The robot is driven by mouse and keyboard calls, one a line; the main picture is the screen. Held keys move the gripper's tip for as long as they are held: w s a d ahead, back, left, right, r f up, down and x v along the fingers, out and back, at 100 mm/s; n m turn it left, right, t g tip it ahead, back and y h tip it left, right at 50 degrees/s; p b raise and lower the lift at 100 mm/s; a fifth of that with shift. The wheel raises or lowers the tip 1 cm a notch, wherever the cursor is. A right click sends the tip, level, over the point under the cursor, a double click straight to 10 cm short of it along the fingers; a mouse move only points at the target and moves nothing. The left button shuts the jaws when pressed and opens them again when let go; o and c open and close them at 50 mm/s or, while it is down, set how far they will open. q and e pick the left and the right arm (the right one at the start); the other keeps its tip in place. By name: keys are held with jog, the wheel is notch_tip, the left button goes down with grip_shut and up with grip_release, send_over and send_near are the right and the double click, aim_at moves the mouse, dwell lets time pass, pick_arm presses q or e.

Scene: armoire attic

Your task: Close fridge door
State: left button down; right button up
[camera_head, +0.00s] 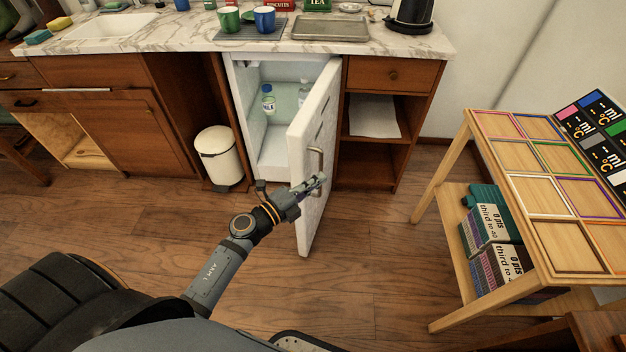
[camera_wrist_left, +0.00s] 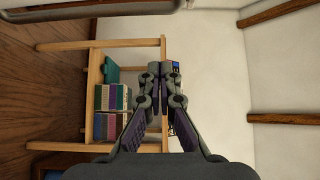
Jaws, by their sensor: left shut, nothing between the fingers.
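The small white fridge (camera_head: 245,95) stands under the marble counter. Its door (camera_head: 312,150) is open and swings out toward me, with a metal handle (camera_head: 316,162) on its outer face. Inside the fridge are a milk bottle (camera_head: 268,102) and another bottle (camera_head: 303,92). My left gripper (camera_head: 318,182) is shut and empty. In the head view it overlaps the door just below the handle; I cannot tell whether it touches. In the left wrist view its fingertips (camera_wrist_left: 162,68) are together. My right gripper is not in view.
A white trash bin (camera_head: 219,157) stands left of the fridge. Open wooden shelves (camera_head: 372,150) are to its right. A wooden table (camera_head: 455,150) with books below stands at the right and also shows in the left wrist view (camera_wrist_left: 92,85). The floor (camera_head: 375,240) between is clear.

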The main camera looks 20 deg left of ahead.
aim_at(320, 164)
pick_arm(q)
jog(key=w, duration=0.2)
jog(key=w+b, duration=0.1)
jog(key=w, duration=0.1)
jog(key=w+a, duration=0.1)
jog(key=w, duration=0.1)
jog(key=shift+w, duration=0.15)
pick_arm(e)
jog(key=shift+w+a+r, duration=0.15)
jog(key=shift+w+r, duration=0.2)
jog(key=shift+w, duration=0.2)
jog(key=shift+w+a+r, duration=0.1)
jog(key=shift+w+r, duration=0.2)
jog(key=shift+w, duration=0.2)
pick_arm(q)
jog(key=shift+a+f, duration=0.1)
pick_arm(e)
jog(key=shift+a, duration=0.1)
